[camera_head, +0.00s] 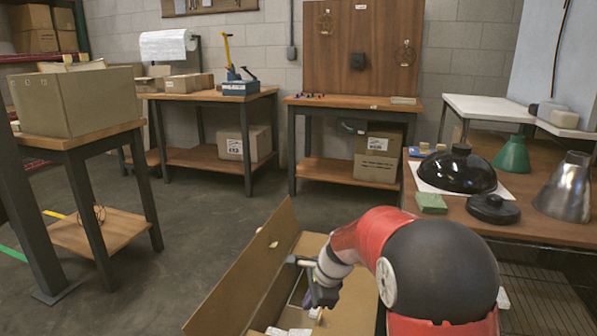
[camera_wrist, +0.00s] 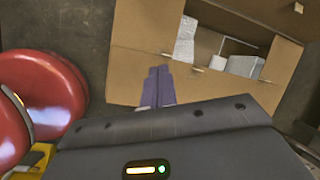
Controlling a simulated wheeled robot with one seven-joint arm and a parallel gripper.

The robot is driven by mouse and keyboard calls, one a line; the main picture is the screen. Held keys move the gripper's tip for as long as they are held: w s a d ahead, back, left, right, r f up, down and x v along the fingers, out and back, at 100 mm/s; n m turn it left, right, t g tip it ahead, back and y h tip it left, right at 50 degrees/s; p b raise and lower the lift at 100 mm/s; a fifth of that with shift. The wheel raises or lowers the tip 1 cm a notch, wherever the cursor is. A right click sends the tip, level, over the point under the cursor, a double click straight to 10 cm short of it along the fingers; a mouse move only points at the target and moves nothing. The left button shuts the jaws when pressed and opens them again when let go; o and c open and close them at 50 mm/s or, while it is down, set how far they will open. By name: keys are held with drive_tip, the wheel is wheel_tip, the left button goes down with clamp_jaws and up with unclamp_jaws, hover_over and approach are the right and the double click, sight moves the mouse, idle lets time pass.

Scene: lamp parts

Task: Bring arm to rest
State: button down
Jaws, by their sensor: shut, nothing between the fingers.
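My gripper (camera_head: 318,292) is at the end of my red and black arm, over an open cardboard box (camera_head: 238,275) in the lower middle of the head view. In the wrist view its two fingers (camera_wrist: 158,86) are together with nothing between them. The box (camera_wrist: 135,62) lies beyond the fingertips and holds some white items (camera_wrist: 243,66). I cannot tell how far the fingertips are above it.
A wooden table (camera_head: 553,232) at the right holds a black dome shade (camera_head: 455,172), a black round base (camera_head: 492,208), a green shade (camera_head: 512,155), a metal shade (camera_head: 566,190) and a green block (camera_head: 431,203). Workbenches stand at the back. The floor (camera_head: 190,225) left of the box is clear.

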drive_tip(key=s+d+r+n+t+h, duration=0.1)
drive_tip(key=s+d+r+n, duration=0.3)
drive_tip(key=s+r, duration=0.25)
drive_tip(key=s+d+r+n+t, duration=0.1)
drive_tip(key=s+d+r+n, duration=0.2)
drive_tip(key=s+r+n, duration=0.4)
drive_tip(key=s+d+n+t+h, duration=0.1)
drive_tip(key=s+d+n, duration=0.4)
drive_tip(key=s, duration=1)
drive_tip(key=shift+d+h, duration=0.35)
drive_tip(key=shift+h, duration=0.55)
drive_tip(key=shift+s, duration=0.1)
